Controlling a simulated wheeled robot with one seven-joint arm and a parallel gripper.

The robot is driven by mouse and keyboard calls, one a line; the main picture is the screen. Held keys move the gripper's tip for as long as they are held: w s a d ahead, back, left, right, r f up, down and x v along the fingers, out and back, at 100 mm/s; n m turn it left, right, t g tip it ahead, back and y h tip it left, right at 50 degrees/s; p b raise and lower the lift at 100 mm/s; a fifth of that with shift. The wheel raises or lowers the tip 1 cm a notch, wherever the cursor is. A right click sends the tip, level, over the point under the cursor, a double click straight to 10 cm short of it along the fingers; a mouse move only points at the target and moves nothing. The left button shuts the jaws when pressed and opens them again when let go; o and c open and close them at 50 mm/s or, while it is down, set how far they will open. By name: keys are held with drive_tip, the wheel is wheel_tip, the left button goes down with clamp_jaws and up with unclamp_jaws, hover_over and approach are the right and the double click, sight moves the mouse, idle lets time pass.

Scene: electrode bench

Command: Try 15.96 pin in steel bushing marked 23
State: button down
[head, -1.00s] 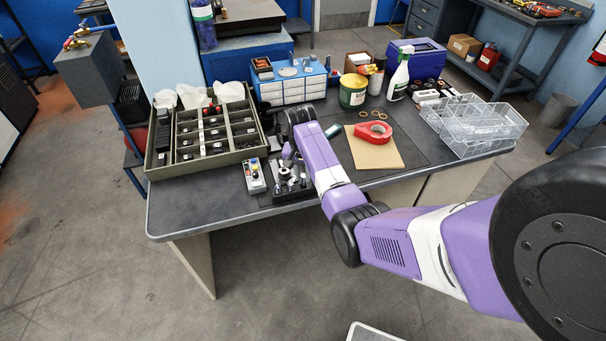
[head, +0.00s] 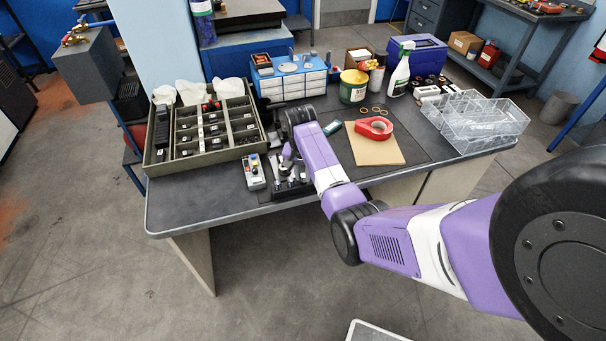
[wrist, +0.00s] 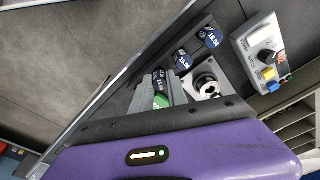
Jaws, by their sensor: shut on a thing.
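My gripper (head: 287,160) is low over the pin block at the front of the bench, with my wrist above it. In the wrist view, my gripper (wrist: 158,98) is shut on a dark-handled pin (wrist: 160,78) with a white label and a green part below; the label is too small to read surely. Blue-capped pins, one (wrist: 210,37) reading about 16.04 and another (wrist: 182,60), stand in the dark block (wrist: 118,103). A round steel bushing (wrist: 207,86) sits beside them, close to the held pin. Its marking cannot be read. The pin's lower end is hidden.
A grey control box (head: 254,172) with coloured buttons stands just left of the block. A compartmented tray (head: 166,172) lies behind it. The bench's front left (head: 195,198) is clear.

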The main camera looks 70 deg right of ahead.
drive_tip(key=shift+f, duration=0.2)
drive_tip(key=c, duration=1.2)
unclamp_jaws()
drive_tip(key=shift+c, duration=0.2)
wheel_tip(320, 180, up, 8)
drive_tip(key=shift+a+b, duration=0.4)
drive_tip(key=shift+a, duration=0.05)
wheel_tip(320, 180, up, 5)
drive_tip(key=p, duration=0.4)
drive_tip(key=shift+s+f, duration=0.1)
